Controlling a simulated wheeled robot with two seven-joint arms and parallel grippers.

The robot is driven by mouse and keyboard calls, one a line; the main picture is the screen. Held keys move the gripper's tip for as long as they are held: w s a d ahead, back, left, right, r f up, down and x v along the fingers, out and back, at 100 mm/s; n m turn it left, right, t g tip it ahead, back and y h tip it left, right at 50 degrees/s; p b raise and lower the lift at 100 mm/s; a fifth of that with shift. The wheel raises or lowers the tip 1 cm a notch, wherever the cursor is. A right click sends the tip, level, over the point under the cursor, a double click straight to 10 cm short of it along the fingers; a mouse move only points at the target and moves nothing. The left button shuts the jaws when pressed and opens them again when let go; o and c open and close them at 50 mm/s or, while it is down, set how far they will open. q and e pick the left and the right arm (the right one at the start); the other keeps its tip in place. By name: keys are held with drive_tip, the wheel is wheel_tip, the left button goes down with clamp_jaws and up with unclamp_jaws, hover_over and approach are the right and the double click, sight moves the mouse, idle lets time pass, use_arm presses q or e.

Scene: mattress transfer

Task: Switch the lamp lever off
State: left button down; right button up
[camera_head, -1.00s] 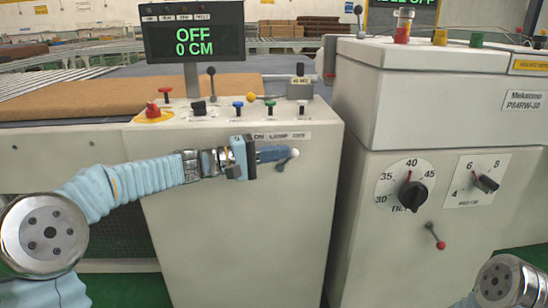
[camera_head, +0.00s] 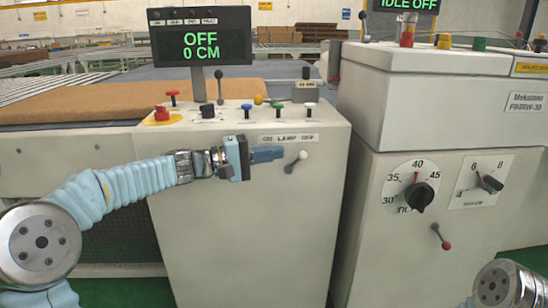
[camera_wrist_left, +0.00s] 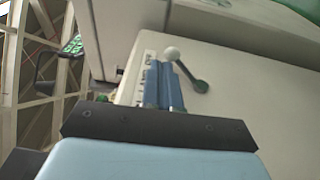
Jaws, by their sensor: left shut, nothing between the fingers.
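The lamp lever (camera_head: 295,162) is a short dark lever with a white knob on the front of the beige control cabinet. Its knob leans up and to the right, towards the OFF end of the lamp label (camera_head: 288,138). My left gripper (camera_head: 268,154) is shut and empty, just left of the lever, with a small gap from the knob in the head view. In the left wrist view, the blue fingers (camera_wrist_left: 164,86) point towards the lever (camera_wrist_left: 187,70), with the white knob just beyond their tips; contact cannot be told there. My right gripper is out of view.
The cabinet top carries a red button (camera_head: 161,113), several coloured switches and a display (camera_head: 201,37) reading OFF, 0 CM. A second machine (camera_head: 430,110) with dials and a red-knobbed lever (camera_head: 440,236) stands close on the right. A brown mattress (camera_head: 110,100) lies behind.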

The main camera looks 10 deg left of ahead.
use_arm(q)
drive_tip(key=r+v, duration=0.2)
drive_tip(key=v, duration=0.8)
drive_tip(key=shift+r+b, duration=0.2)
drive_tip(key=shift+b, duration=0.25)
